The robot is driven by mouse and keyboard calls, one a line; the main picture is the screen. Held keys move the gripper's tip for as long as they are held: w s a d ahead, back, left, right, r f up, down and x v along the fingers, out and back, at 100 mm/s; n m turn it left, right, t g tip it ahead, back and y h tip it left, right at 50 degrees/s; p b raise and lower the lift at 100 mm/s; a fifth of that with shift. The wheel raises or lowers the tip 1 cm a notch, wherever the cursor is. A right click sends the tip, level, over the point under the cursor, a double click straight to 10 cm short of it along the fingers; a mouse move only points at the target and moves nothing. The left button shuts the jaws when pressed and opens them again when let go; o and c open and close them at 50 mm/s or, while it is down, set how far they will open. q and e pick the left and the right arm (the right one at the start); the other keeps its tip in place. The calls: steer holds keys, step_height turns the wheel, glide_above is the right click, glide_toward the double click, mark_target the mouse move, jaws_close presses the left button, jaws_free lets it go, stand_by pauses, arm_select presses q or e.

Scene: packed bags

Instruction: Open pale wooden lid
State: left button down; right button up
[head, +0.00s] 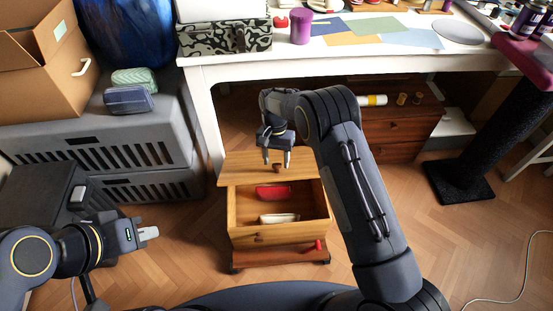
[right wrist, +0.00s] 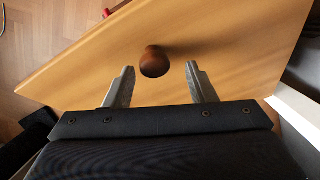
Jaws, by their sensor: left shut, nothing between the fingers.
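The pale wooden lid (head: 240,165) lies at the back of the wooden box (head: 245,213), whose front part is uncovered. A dark round knob (head: 277,168) stands on the lid. My right gripper (head: 276,161) is open just above the knob, fingers pointing down. In the right wrist view the knob (right wrist: 154,62) shows between the open fingertips (right wrist: 160,68), touching neither. The lid fills much of that view (right wrist: 220,45). My left gripper (head: 150,233) is shut and empty at the lower left, away from the box.
Inside the box are a red item (head: 272,191) and a white item (head: 279,218). A small red object (head: 319,245) sits at its front right. A white table (head: 205,75) stands behind, grey crates (head: 150,150) at left, a dark scratching post (head: 480,150) at right.

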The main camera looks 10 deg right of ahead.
steer(key=shift+s, duration=0.1)
steer(key=p+v, duration=0.1)
steer(key=v, duration=0.7)
steer(key=shift+p, duration=0.3)
steer(key=shift+f, duration=0.1)
